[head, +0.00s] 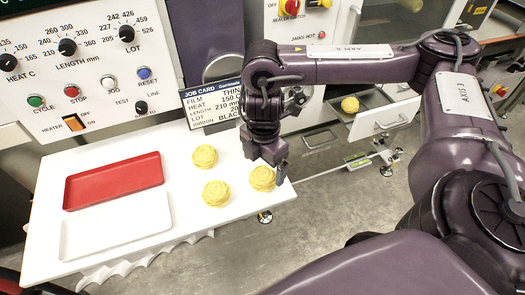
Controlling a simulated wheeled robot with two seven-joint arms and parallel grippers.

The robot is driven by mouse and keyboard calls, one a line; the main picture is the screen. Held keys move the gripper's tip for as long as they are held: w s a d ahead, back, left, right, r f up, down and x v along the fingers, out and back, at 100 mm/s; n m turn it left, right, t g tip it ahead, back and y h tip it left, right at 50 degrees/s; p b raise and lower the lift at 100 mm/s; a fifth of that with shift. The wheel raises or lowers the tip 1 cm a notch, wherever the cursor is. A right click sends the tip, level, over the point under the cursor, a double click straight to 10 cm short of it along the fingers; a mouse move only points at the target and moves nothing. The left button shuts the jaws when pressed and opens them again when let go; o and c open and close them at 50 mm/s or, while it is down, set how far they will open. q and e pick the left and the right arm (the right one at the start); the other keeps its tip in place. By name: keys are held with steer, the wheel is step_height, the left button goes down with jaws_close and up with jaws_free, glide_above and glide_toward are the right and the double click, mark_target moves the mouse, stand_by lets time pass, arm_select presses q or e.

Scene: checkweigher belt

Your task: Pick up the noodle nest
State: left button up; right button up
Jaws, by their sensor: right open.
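Three yellow noodle nests lie on the white table: one at the back (205,156), one in front (216,193) and one at the right edge (262,178). My right gripper (266,166) is open with its fingers pointing down, right at the right-edge nest. Its fingertips overlap the back of that nest in the picture; I cannot tell whether they touch it. Another yellow nest (350,104) lies farther off in a pale open drawer or bin. My left gripper does not show.
A red tray (114,181) and a white tray (116,225), both empty, lie on the left of the white table (185,222). A job card (213,105) and control panel (85,65) stand behind. Floor lies beyond the table's right edge.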

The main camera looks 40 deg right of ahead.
mark_target(263, 183)
steer(key=shift+s+a+f+p, duration=0.1)
steer(key=shift+f+p, duration=0.5)
steer(key=shift+f, duration=1.7)
steer(key=c, duration=1.1)
steer(key=shift+r, duration=0.1)
